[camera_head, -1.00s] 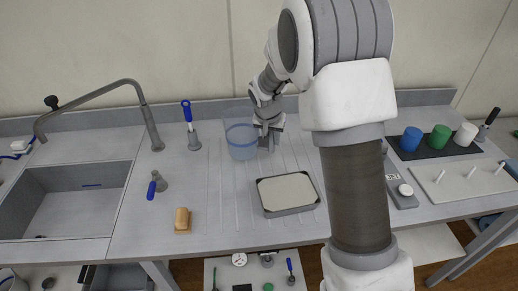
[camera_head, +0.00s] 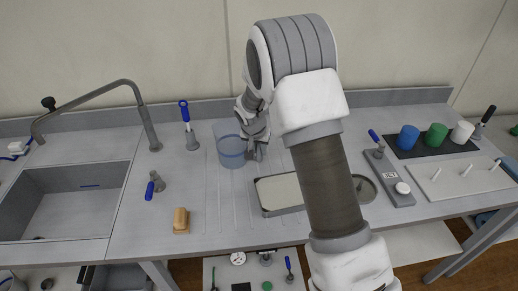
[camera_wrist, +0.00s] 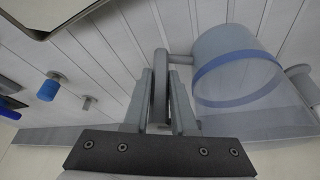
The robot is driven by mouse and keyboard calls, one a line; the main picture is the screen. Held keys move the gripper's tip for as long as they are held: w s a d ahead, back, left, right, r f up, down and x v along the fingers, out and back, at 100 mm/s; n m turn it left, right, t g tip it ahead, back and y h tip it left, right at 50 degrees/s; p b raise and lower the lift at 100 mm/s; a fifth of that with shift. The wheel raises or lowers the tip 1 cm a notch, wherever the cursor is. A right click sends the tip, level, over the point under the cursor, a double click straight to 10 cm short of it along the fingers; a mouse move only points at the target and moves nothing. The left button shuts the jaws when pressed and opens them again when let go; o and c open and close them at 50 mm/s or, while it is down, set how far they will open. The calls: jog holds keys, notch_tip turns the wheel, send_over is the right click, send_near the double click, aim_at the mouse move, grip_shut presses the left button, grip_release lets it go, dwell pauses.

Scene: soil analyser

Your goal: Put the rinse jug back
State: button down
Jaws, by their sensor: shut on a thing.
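The rinse jug (camera_head: 231,152) is a clear container with a blue band, on the ribbed drainboard (camera_head: 218,203) right of the sink. It also shows in the wrist view (camera_wrist: 232,72), to the right of the fingers. My gripper (camera_head: 257,150) is at the jug's right side. In the wrist view my gripper (camera_wrist: 160,92) is shut on the jug's upright grey handle, one finger on each side. The jug looks upright. Whether its base touches the drainboard I cannot tell.
A shallow tray (camera_head: 264,208) lies in front of my gripper, partly behind my arm. A sink (camera_head: 70,200) with a tap is at left. A brush (camera_head: 187,125), a blue-handled valve (camera_head: 155,184) and a sponge (camera_head: 181,220) stand nearby. Coloured cups (camera_head: 436,137) are at right.

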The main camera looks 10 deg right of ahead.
jog(key=c, duration=0.7)
grip_release()
jog(key=shift+s+r, duration=0.1)
jog(key=shift+r, duration=0.3)
jog(key=s+d+r, duration=0.1)
jog(key=s+r, duration=0.4)
jog(key=r, duration=0.4)
jog(key=s+r, duration=0.6)
jog(key=r, duration=0.3)
jog(key=shift+s+d+r+n+t+y, duration=0.3)
jog(key=shift+s+d+r+n, duration=0.6)
jog(key=shift+s, duration=3.2)
jog(key=shift+s+d+r+n+t+y, duration=0.15)
jog(key=shift+s+d+r+n+y, duration=0.65)
jog(key=shift+s, duration=3.25)
jog(key=shift+s+d+r+n+t+h, duration=0.35)
jog(key=shift+s+r, duration=1.05)
jog(key=shift+s, duration=2.7)
